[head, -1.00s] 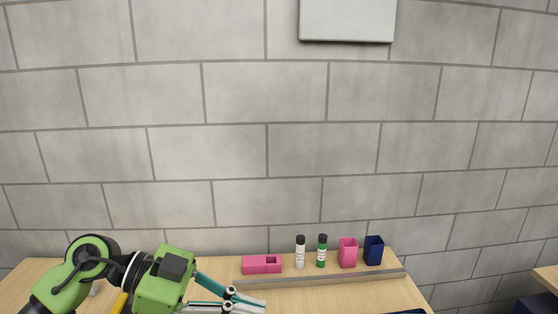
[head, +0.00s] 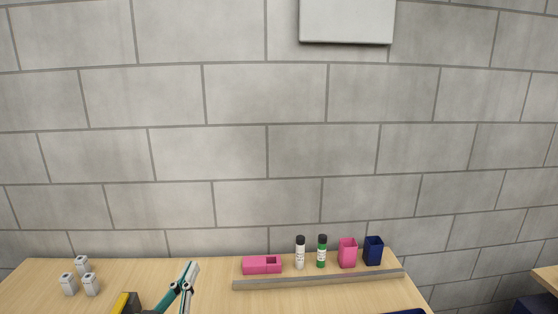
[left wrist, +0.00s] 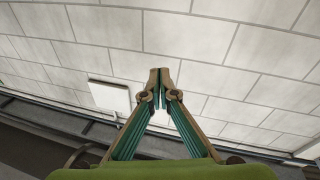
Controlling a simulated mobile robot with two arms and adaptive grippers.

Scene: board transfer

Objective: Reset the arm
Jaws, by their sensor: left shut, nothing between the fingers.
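My left gripper (head: 189,274) is at the lower left of the head view, its fingers pointing up above the wooden table. It is shut and empty. The left wrist view shows its two fingers (left wrist: 159,84) meeting at the tips with nothing between them, against the block wall. The rest of my left arm is mostly below the head view's lower edge. My right gripper is in neither view.
The wooden table (head: 215,296) holds several white blocks (head: 90,284), a yellow-and-black thing (head: 125,303), a grey bar (head: 318,280), a pink block (head: 262,264), white (head: 300,254) and green (head: 322,253) bottles, and pink (head: 348,254) and blue (head: 374,251) cups. The wall (head: 230,150) stands behind.

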